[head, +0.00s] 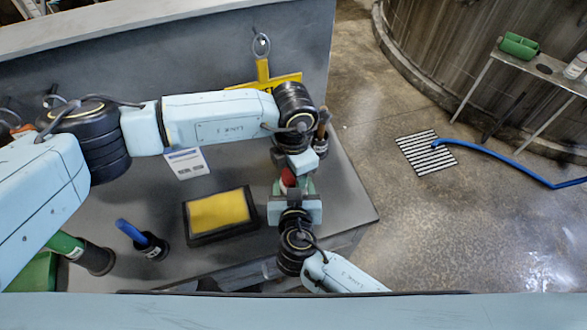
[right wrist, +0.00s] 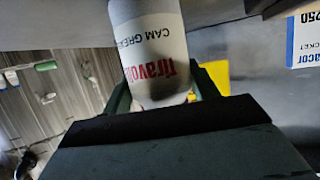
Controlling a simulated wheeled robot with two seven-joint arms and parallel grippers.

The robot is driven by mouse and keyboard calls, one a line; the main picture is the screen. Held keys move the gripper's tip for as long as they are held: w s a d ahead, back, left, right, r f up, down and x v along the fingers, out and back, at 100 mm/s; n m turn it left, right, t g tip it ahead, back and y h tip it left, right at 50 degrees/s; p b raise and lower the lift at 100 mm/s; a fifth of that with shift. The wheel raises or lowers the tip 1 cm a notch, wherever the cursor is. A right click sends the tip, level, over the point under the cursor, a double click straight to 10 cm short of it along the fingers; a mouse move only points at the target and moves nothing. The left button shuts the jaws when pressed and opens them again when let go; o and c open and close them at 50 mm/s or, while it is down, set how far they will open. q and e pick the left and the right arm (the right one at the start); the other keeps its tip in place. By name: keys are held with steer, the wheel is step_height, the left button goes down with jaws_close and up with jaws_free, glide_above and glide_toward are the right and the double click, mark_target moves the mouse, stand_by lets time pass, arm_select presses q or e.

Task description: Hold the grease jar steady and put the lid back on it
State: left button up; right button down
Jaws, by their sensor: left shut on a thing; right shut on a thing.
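The grease jar (right wrist: 158,45) is a pale cylinder with red brand lettering and dark "CAM GREASE" text, upside down in the right wrist view. It sits between the fingers of my right gripper (right wrist: 165,95), which is shut on it. In the head view my right gripper (head: 294,194) comes from below and mostly hides the jar. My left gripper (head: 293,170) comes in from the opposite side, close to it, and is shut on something. A red piece (head: 288,178), which looks like the lid, shows between the two grippers. Whether it touches the jar cannot be told.
On the grey bench stand a black tray with a yellow pad (head: 192,222), a dark cup (head: 151,247) with a blue handle, a green-and-black container (head: 96,259) and a white card (head: 186,163). A dark holder (head: 321,147) is just right of my left gripper. The bench's right edge is near.

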arm_select(q)
steer(key=o, duration=1.1)
steer(key=shift+c, duration=0.2)
steer(key=shift+s+d, duration=0.1)
steer(key=shift+s+d, duration=0.1)
steer(key=shift+s, duration=0.05)
steer(key=shift+r, duration=2.3)
steer(key=shift+w, duration=0.2)
steer(key=shift+c, duration=0.3)
